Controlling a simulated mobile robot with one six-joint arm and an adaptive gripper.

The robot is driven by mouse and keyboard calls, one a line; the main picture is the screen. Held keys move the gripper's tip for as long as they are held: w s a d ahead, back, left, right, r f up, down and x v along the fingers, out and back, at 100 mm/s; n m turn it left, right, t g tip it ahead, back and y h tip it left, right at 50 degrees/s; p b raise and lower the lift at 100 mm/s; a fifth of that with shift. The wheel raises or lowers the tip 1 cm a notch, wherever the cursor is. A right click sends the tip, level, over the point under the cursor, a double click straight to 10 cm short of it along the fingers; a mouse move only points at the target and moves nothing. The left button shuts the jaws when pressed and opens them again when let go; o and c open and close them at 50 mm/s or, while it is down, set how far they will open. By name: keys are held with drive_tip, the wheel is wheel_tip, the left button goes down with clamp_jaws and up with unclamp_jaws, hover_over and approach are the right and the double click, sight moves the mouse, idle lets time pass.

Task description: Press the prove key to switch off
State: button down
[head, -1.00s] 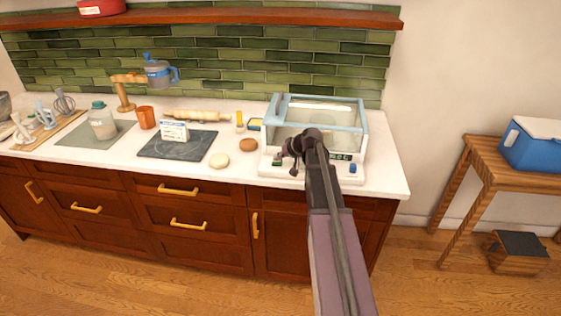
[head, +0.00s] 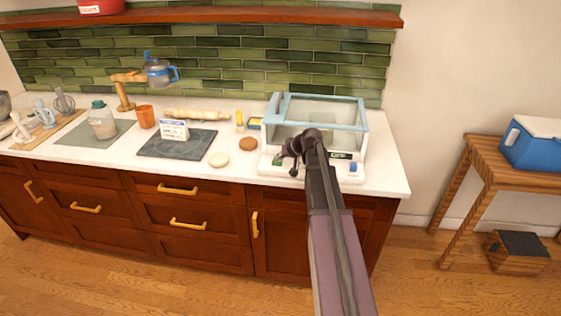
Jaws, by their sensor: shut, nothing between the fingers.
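The glass-sided proving box (head: 345,118) with a pale blue frame stands at the right end of the counter. Its white front panel (head: 325,171) carries a small dark display (head: 341,155) with green marks, a blue key (head: 353,167) at the right and a dark green key (head: 277,160) at the left. Key labels are too small to read, so I cannot tell which is the prove key. My gripper (head: 291,168) is shut and empty, pointing down over the panel's left part. I cannot tell whether its tips touch the panel. My arm hides the panel's middle.
A dark slate board (head: 160,150) with a white card (head: 174,130), and a rolling pin (head: 195,115), are further left. The counter right of the box (head: 388,180) is clear.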

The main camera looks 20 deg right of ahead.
sight(278, 162)
drive_tip(key=shift+r, duration=0.15)
idle(0.3)
drive_tip(key=shift+r+p, duration=0.25)
drive_tip(key=shift+p, duration=0.2)
drive_tip(key=shift+r, duration=0.15)
drive_tip(key=shift+r+p, duration=2.9)
drive_tip(key=shift+p, duration=0.1)
